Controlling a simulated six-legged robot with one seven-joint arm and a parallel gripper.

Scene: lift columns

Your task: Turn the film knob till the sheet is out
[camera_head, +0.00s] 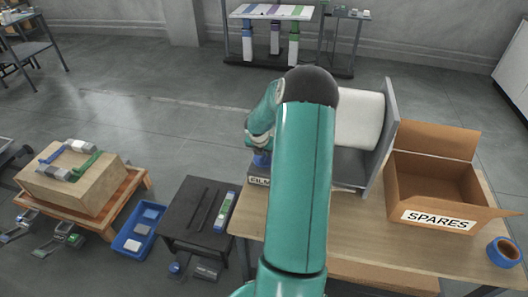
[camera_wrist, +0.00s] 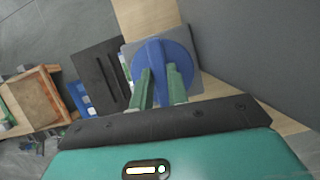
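The blue round film knob (camera_wrist: 180,52) with a raised ridge sits on a grey plate (camera_wrist: 132,48) in the wrist view. The two green fingers of my gripper (camera_wrist: 159,70) stand on either side of the ridge, a little apart. I cannot tell whether they press on it. In the head view the knob (camera_head: 262,160) is a small blue patch above a label reading "FILM" (camera_head: 259,181), partly hidden by my arm. A white roll (camera_head: 359,120) stands behind my arm beside an upright grey panel (camera_head: 386,135). No loose sheet can be made out.
A dark low table (camera_head: 185,225), a blue bin (camera_head: 128,238) and a wooden block (camera_head: 85,190) stand left.

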